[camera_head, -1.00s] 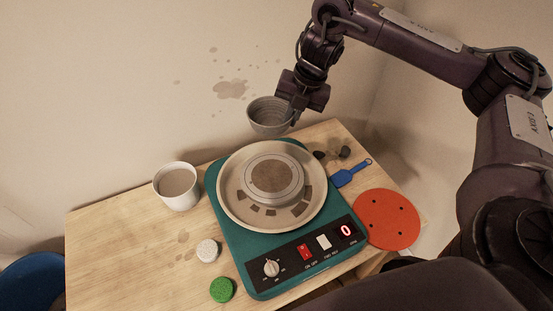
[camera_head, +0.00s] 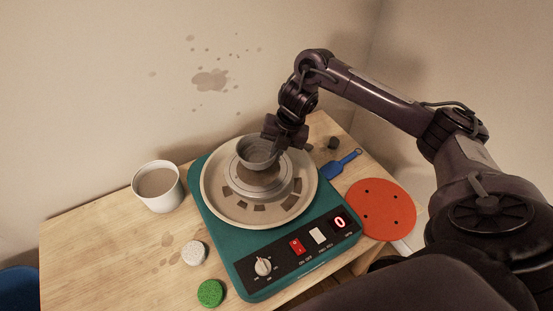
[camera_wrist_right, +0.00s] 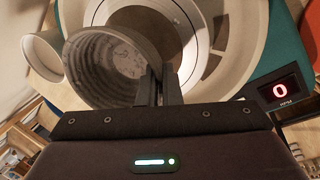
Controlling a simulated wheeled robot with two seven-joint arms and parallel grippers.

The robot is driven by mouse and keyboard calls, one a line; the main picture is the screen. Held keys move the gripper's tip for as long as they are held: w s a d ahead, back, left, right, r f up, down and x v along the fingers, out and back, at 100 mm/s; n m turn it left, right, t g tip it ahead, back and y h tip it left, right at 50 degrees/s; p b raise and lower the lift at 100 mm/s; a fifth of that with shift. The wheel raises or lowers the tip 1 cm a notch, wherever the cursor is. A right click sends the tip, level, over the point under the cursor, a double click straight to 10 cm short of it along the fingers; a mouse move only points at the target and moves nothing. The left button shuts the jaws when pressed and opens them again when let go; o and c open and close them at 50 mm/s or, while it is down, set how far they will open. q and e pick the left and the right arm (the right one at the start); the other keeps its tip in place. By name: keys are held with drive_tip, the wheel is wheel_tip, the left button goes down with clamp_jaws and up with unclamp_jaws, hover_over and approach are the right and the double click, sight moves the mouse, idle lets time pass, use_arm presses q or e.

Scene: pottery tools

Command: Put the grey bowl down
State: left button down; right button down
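The grey bowl (camera_head: 257,150) is over the wheel head (camera_head: 263,184) of the teal pottery wheel, above its round pan (camera_head: 223,206). My right gripper (camera_head: 278,143) is shut on the bowl's rim at its right side. In the right wrist view the gripper's fingers (camera_wrist_right: 159,88) pinch the wall of the bowl (camera_wrist_right: 106,66), whose ribbed inside shows. The bowl looks slightly tilted and close above the wheel head; I cannot tell whether it touches. My left gripper is not in view.
A white cup of brownish liquid (camera_head: 157,187) stands left of the wheel. A white sponge (camera_head: 194,252) and green sponge (camera_head: 211,292) lie at the front left. A blue tool (camera_head: 341,164), dark lumps and an orange disc (camera_head: 380,209) lie to the right.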

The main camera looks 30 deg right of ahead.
wheel_tip(320, 180, down, 2)
drive_tip(key=shift+f, duration=0.5)
drive_tip(key=c, duration=1.6)
unclamp_jaws()
drive_tip(key=shift+r, duration=0.3)
drive_tip(key=shift+v, duration=1.2)
drive_tip(key=p+v, duration=0.2)
drive_tip(key=v, duration=0.7)
drive_tip(key=shift+r+p, duration=0.2)
drive_tip(key=shift+p, duration=0.15)
drive_tip(key=shift+s+f, duration=0.1)
